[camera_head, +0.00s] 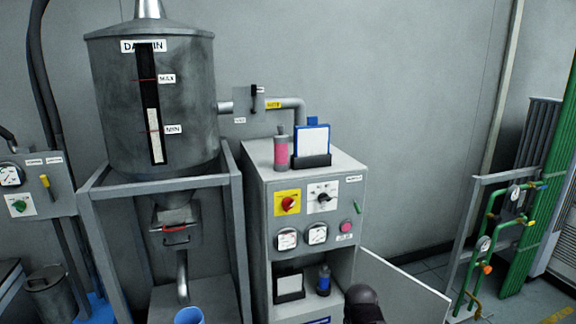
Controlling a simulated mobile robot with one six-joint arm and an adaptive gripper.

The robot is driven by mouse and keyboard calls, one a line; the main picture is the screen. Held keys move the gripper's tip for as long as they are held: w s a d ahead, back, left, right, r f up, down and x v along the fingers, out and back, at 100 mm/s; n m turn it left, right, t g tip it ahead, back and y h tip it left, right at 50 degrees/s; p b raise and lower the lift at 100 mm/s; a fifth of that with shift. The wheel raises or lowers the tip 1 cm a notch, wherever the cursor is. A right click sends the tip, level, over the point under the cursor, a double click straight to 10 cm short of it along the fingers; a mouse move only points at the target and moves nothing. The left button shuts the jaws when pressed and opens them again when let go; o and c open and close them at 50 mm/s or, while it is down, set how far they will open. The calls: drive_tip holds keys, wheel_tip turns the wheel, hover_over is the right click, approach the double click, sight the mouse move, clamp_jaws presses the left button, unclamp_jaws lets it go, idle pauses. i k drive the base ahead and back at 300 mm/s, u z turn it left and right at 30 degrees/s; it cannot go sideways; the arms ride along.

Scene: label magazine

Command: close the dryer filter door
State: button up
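The grey dryer cabinet (257,200) stands in the middle of the head view. Its lower compartment is open. The grey door (402,292) is hinged at the right side of the opening and stands swung out to the right. Inside the compartment are a dark holder with a white card (290,285) and a small dark blue bottle (324,280). A dark rounded part, apparently of my arm, rises at the bottom edge in front of the opening and the door's hinge side. I cannot make out my gripper's fingers. The door's lower part is cut off by the frame.
A steel hopper (105,110) on a grey frame stands left of the cabinet, with a blue container (189,315) below. A pink bottle (281,150) and a blue-edged card holder (313,140) stand on the cabinet. Green pipework (490,240) is at right, beyond clear floor.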

sight(403, 299)
drive_tip(key=u, duration=0.5)
drive_tip(key=k, duration=0.1)
drive_tip(key=z, duration=2.85)
drive_tip(key=i, duration=2.2)
